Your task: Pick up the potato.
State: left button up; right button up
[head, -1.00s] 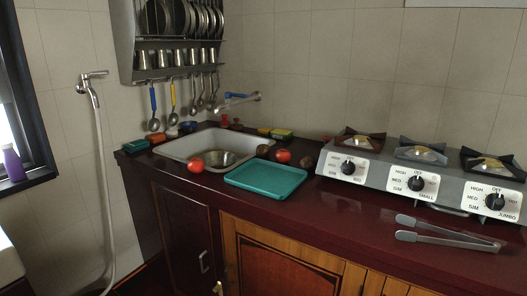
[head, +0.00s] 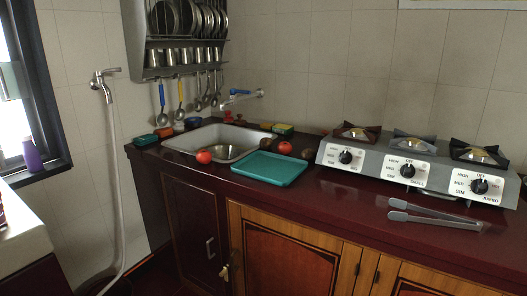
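Two small brown, potato-like lumps lie on the dark red counter near the teal tray (head: 268,170). One brown lump (head: 306,153) is between the tray and the stove. The other brown lump (head: 266,143) is behind the tray, by the sink's right edge, and partly hidden. At this size I cannot tell which one is the potato. A red tomato (head: 285,147) sits between them. Neither of my grippers is in the head view.
A second tomato (head: 204,156) sits at the front edge of the sink (head: 187,143), which holds a metal bowl (head: 222,153). A three-burner stove (head: 405,168) stands on the right, with tongs (head: 435,213) before it. The counter (head: 335,195) is bare between tray and tongs.

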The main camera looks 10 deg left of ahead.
aim_at(266, 143)
jog(key=u, duration=0.8)
jog(key=i, duration=0.5)
jog(key=u, duration=0.15)
